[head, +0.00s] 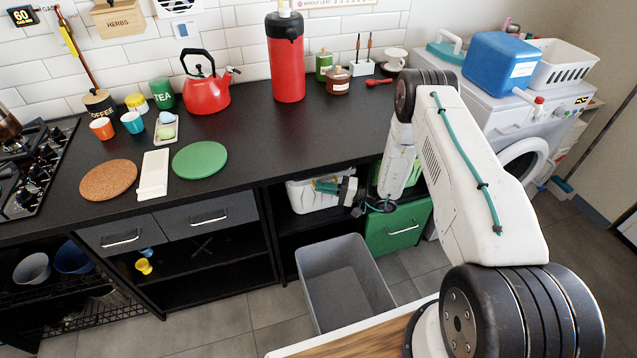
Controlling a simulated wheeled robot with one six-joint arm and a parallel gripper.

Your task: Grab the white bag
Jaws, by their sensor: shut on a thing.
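A white bag (304,199) sits in the open shelf under the black counter, in the middle of the head view. My gripper (318,187) reaches into this shelf from the right, just under the counter's front edge. Its jaws are shut on the bag's upper part, pointing left. The gripper and the shelf's shadow hide part of the bag. The exact grip on it is too small to see.
A grey open bin (345,285) stands on the floor below. A green drawer box (398,228) is right of the shelf. The counter (260,135) above holds a red kettle (206,92), a red flask (286,60) and several small items. A washing machine (515,120) stands at right.

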